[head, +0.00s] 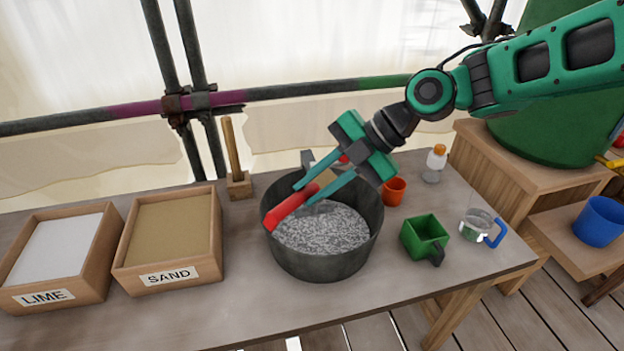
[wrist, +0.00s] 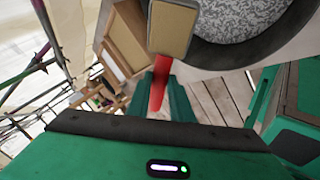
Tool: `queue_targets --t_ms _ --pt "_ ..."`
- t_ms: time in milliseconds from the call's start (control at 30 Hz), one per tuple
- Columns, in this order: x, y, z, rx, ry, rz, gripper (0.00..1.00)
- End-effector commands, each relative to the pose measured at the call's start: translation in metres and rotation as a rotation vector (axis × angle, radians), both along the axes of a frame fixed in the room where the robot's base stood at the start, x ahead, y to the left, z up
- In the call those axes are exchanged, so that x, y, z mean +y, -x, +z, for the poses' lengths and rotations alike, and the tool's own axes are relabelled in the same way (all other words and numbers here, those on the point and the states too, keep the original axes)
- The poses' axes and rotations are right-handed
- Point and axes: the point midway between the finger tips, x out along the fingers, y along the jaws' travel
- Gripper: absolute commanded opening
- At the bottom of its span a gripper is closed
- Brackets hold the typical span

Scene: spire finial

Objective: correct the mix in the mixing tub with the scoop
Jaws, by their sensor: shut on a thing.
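The mixing tub (head: 318,265) is a dark grey round vessel on the table, holding a speckled grey-white mix (head: 320,232). The mix also shows in the wrist view (wrist: 238,14). My gripper (head: 308,192) is above the tub, shut on the red handle (head: 287,209) of the scoop. In the wrist view the scoop (wrist: 172,28) carries a level tan load that looks like sand, beside the tub's rim in that picture. In the head view my fingers partly hide the scoop's head. The sand box (head: 168,280) and lime box (head: 50,303) stand to the left.
A green square cup (head: 425,238), a clear jug with a blue handle (head: 476,228), an orange cup (head: 394,191) and an orange-capped bottle (head: 434,164) stand right of the tub. A wooden-handled tool (head: 234,165) stands upright behind. The table front (head: 250,318) is clear.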

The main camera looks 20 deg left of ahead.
Motion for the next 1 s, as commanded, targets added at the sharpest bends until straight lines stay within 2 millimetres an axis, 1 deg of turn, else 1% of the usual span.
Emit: queue_targets --t_ms 200,500,700,1000 --pt "-0.012 0.004 -0.006 -0.05 -0.203 -0.022 0.0" --pt "-0.018 0.006 -0.017 -0.104 -0.478 -0.066 0.0" --pt "-0.021 0.007 -0.021 -0.133 -0.616 -0.089 0.0" --pt "-0.024 0.008 -0.027 -0.166 -0.761 -0.112 0.0"
